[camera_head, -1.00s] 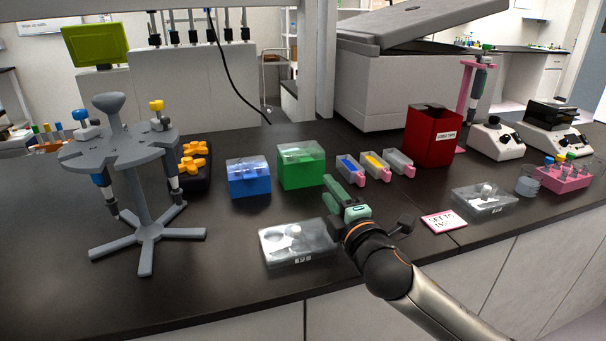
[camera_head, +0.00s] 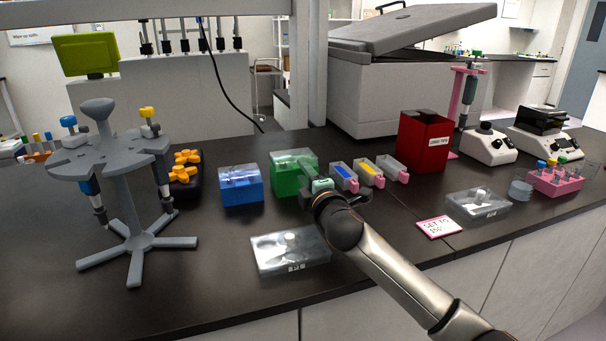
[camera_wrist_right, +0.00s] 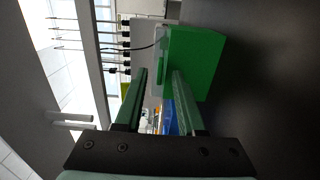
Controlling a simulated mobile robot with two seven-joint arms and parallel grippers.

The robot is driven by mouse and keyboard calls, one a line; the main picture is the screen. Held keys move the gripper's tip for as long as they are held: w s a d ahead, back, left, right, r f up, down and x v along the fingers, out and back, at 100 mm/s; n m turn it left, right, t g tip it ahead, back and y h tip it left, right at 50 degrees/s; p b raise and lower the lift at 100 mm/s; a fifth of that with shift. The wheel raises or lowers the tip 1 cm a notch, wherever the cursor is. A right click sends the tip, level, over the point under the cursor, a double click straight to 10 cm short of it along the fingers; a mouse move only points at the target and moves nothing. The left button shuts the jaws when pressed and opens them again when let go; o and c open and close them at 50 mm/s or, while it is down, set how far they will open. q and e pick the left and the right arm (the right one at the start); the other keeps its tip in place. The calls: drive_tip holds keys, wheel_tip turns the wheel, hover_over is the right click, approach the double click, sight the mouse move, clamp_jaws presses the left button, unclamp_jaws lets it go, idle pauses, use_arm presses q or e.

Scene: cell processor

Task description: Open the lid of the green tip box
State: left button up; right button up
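The green tip box (camera_head: 284,182) stands on the dark bench right of the blue tip box (camera_head: 241,187). Its lid appears closed in the head view, though my gripper partly covers its top right. My right gripper (camera_head: 306,166) reaches in from the front right, with its fingers at the upper part of the green box. In the right wrist view the two green fingers (camera_wrist_right: 159,74) are apart, and the green box (camera_wrist_right: 195,62) lies at and beyond the right fingertip. Whether a finger touches it I cannot tell. My left gripper is out of view.
A clear-lidded box (camera_head: 290,251) lies in front of the green box. Small reservoirs (camera_head: 369,171) and a red bin (camera_head: 424,142) stand to the right. A grey pipette stand (camera_head: 129,190) is at the left. The bench front left of centre is clear.

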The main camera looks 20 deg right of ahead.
drive_tip(key=shift+w, duration=0.45)
clamp_jaws()
idle(1.2)
